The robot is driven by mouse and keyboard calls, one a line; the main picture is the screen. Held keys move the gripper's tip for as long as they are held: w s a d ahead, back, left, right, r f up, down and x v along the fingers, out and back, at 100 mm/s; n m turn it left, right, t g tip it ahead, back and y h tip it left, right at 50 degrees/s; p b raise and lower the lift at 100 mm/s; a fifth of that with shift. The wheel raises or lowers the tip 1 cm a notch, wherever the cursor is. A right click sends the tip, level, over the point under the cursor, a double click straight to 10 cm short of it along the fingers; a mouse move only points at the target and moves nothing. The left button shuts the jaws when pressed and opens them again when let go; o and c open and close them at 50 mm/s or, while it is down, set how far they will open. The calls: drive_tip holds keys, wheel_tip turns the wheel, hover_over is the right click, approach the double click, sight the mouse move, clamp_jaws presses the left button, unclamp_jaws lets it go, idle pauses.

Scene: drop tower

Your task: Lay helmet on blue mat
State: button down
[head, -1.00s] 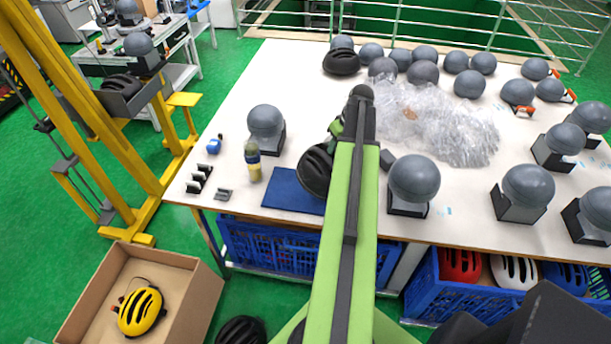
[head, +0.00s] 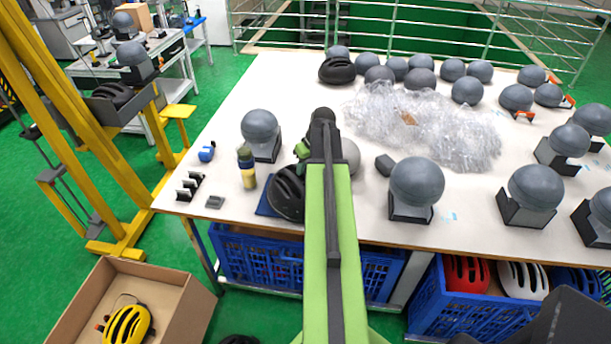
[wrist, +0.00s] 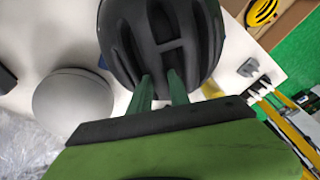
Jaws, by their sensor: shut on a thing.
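My gripper (wrist: 160,90) is shut on a black helmet (wrist: 160,40), with both green fingers at its shell in the wrist view. In the head view the helmet (head: 287,192) hangs or rests over the blue mat (head: 263,208) near the table's front edge. The helmet and my arm cover most of the mat, and only its left part shows. I cannot tell whether the helmet touches the mat.
A bottle (head: 247,168) stands just left of the mat. A grey headform (head: 261,132) is behind it, and another headform (head: 416,186) is to the right. A clear plastic heap (head: 420,125) lies farther back. A yellow frame (head: 120,150) stands left of the table (head: 225,120).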

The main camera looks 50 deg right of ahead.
drive_tip(key=shift+f, duration=0.8)
drive_tip(key=c, duration=1.2)
unclamp_jaws()
drive_tip(key=shift+r, duration=0.1)
drive_tip(key=shift+c, duration=0.2)
drive_tip(key=p+v, duration=1.1)
drive_tip(key=v, duration=0.1)
drive_tip(key=shift+r+p, duration=0.15)
drive_tip(key=shift+p, duration=0.15)
